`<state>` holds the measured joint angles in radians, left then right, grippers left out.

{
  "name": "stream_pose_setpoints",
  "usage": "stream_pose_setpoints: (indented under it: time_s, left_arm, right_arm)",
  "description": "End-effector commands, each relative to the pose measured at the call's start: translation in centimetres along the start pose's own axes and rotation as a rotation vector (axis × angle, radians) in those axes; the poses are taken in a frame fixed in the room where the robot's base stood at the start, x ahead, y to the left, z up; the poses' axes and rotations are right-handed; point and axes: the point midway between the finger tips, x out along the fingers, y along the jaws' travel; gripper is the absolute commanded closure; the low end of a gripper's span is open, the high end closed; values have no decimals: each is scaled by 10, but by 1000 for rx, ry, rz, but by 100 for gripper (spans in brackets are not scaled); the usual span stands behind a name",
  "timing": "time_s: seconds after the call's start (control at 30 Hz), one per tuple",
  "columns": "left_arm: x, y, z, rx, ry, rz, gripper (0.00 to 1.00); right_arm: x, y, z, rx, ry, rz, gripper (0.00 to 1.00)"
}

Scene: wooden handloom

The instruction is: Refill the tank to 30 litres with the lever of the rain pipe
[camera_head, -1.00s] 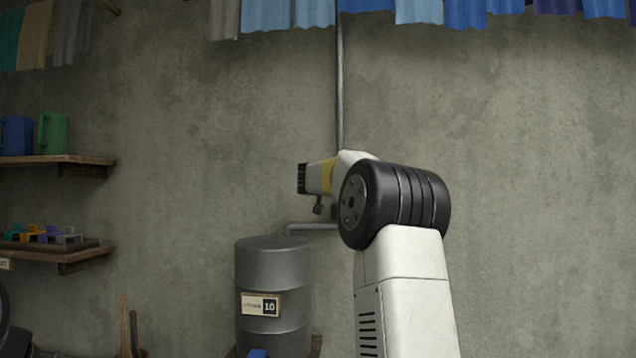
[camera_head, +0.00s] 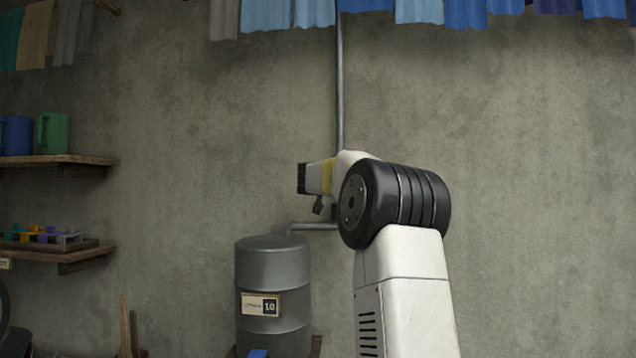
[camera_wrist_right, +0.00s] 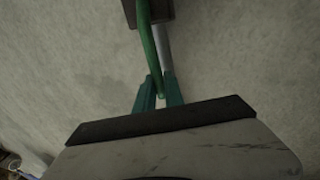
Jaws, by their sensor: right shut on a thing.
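The grey metal tank (camera_head: 272,262) stands against the wall, left of my right arm. Its plate (camera_head: 261,305) carries a small dark counter that seems to read 10. The rain pipe (camera_head: 340,90) runs down the wall, and its spout (camera_head: 312,226) bends toward the tank's top. In the right wrist view my right gripper (camera_wrist_right: 160,98) has its green fingers shut on the end of the green lever (camera_wrist_right: 149,45). The lever runs from a dark box (camera_wrist_right: 152,12), beside the grey pipe. In the head view my arm hides the lever and most of the gripper. My left gripper is out of view.
Shelves with jugs (camera_head: 53,133) and a tray of small coloured pieces (camera_head: 45,236) are on the left wall. Coloured cloths (camera_head: 418,10) hang along the top. The wall right of my arm is bare.

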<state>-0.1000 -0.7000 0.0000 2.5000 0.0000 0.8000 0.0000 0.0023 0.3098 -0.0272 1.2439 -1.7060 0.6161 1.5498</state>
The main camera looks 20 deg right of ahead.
Motion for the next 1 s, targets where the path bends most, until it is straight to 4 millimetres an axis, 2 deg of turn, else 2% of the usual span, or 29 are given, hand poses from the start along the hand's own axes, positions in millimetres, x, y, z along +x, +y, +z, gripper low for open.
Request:
stream_pose_setpoints:
  time_s: [0.6, 0.77, 1.0]
  left_arm:
    - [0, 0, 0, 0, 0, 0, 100]
    - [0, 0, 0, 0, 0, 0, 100]
    - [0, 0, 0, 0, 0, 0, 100]
  right_arm:
    - [0, 2, 0, 23, -4, -1, 100]
    - [1, 9, 0, 88, -17, -1, 100]
    - [5, 26, 3, 266, -53, 0, 100]
